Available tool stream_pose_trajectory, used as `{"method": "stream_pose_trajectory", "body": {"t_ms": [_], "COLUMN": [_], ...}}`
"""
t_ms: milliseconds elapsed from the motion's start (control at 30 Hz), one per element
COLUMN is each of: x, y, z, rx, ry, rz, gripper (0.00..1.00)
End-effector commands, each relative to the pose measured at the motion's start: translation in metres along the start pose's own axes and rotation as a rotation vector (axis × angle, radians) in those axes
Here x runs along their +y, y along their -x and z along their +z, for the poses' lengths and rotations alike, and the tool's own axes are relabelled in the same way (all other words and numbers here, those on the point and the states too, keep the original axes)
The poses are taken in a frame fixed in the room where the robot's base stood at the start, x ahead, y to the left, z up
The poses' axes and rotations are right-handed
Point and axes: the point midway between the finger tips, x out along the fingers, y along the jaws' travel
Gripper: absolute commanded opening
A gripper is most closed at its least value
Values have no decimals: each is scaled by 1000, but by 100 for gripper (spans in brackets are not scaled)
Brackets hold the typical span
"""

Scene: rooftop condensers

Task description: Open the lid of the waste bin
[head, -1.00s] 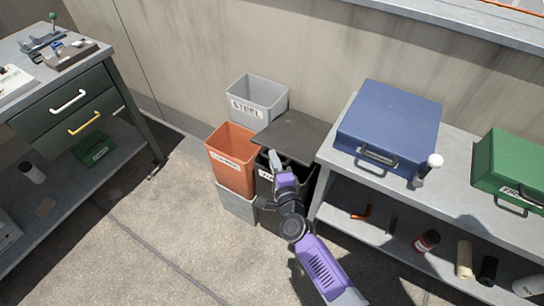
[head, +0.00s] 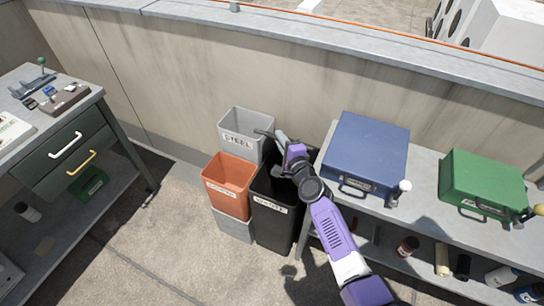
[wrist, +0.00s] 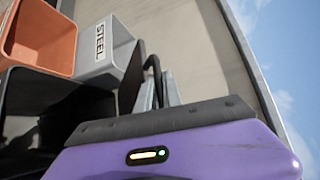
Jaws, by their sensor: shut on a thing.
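The black waste bin (head: 268,221), with a white label on its front, stands beside the blue case's bench. Its mouth is uncovered and its dark inside shows in the head view. The lid's flat panel is hard to make out; a thin dark piece (head: 264,133) shows at my fingertips, above the back of the bin. My gripper (head: 279,136) is shut on a dark curved handle (wrist: 152,68), which shows between the grey fingers in the wrist view. My arm hides part of the bin's right side.
A grey steel bin (head: 243,127) stands behind, and an orange bin (head: 229,178) stands left of the waste bin. The bench at right carries a blue case (head: 368,147) and a green case (head: 485,180). Open floor lies in front.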

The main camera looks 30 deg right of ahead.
Motion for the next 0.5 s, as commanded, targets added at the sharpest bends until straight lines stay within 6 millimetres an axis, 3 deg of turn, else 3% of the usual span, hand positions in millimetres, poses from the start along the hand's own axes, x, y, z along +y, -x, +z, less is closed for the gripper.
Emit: {"method": "stream_pose_trajectory", "body": {"t_ms": [33,200,500], "x": [-22,-60,-101], "y": [-9,-38,-79], "z": [-9,-38,-78], "rx": [4,4,2], "ry": [-1,0,-11], "rz": [-7,-8,8], "gripper": [0,0,0]}}
